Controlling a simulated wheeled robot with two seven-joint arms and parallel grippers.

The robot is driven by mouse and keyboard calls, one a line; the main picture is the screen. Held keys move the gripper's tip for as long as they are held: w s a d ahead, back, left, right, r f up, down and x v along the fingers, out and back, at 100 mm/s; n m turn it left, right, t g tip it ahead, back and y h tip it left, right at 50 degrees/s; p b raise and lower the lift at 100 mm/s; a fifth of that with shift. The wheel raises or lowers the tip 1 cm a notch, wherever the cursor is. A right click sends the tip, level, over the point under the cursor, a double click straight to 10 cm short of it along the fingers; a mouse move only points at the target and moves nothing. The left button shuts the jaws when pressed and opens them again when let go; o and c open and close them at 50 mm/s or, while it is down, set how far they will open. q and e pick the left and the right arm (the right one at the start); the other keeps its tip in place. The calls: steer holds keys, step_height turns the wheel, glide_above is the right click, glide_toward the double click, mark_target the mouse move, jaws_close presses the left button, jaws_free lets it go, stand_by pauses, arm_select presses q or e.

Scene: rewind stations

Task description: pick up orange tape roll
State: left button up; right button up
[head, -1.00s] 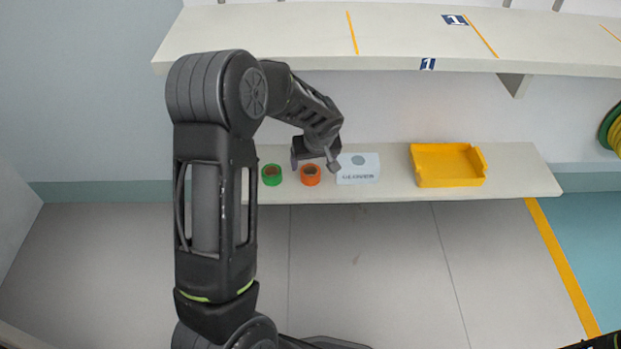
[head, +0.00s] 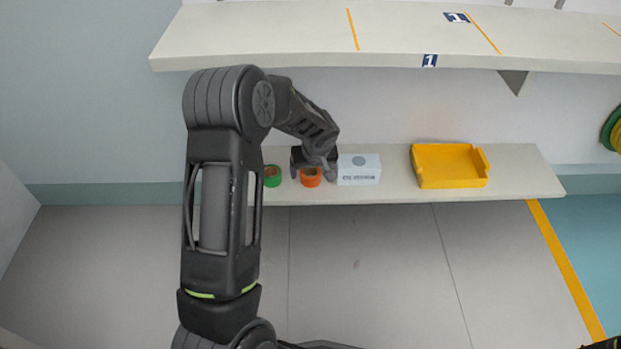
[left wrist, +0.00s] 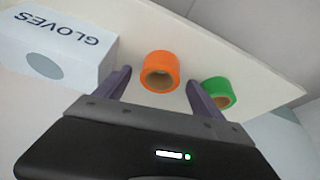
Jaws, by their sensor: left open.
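The orange tape roll (head: 310,178) stands on the lower shelf between the green tape roll and the glove box. My left gripper (head: 313,172) is open directly above and behind it, and partly covers it in the head view. In the left wrist view the orange roll (left wrist: 160,72) lies just beyond and between the two open fingers (left wrist: 156,84), with nothing held. My right gripper does not show clearly; only a dark bit of my body is at the lower right corner.
A green tape roll (head: 272,176) is close on the left and a white glove box (head: 358,170) close on the right. A yellow tray (head: 450,182) sits farther right on the lower shelf (head: 520,180). The upper shelf (head: 290,35) overhangs behind.

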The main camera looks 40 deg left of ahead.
mark_target(311, 173)
arm_select(q)
steer(key=shift+x, duration=0.95)
steer(key=c, duration=1.5)
steer(key=shift+r, duration=0.15)
steer(key=shift+s+d+r+p, duration=0.15)
steer(key=shift+r+p, duration=0.15)
steer(key=shift+r, duration=0.2)
step_height(311, 173, up, 6)
steer(key=shift+p, duration=1.2)
steer(key=s+d, duration=0.4)
steer(key=s, duration=0.1)
steer(key=s+d+b, duration=0.1)
steer(key=s+d, duration=0.3)
steer(key=s, duration=0.1)
steer(key=s+d+b, duration=0.1)
steer(key=s+d, duration=0.2)
steer(key=s, duration=0.2)
steer(key=shift+s+d+f, duration=0.1)
steer(key=shift+s+d, duration=0.25)
steer(key=shift+d, duration=0.05)
